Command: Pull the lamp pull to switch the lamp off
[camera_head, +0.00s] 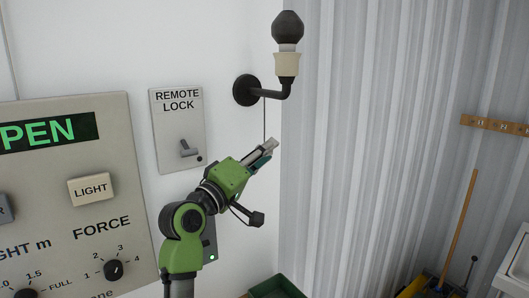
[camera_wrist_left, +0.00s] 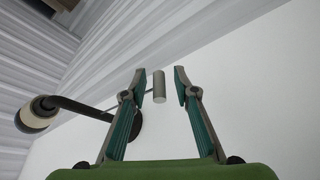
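The lamp (camera_head: 287,45) stands on a black wall bracket at the top of the head view, with a dark bulb in a cream socket. Its thin cord (camera_head: 265,122) hangs from the bracket toward my left gripper (camera_head: 268,149). In the left wrist view the lamp (camera_wrist_left: 36,114) is at the left. The lamp pull (camera_wrist_left: 159,87), a small grey cylinder on the cord, shows between the two spread fingertips of my left gripper (camera_wrist_left: 161,85), with gaps on both sides. In the head view I cannot tell the pull from the fingertips. My right gripper is not in view.
A REMOTE LOCK plate (camera_head: 179,128) with a lever is on the white wall left of the gripper. A control panel (camera_head: 140,250) with buttons and knobs is further left. A corrugated metal wall (camera_head: 370,130) stands at the right, with a green crate (camera_head: 275,287) below.

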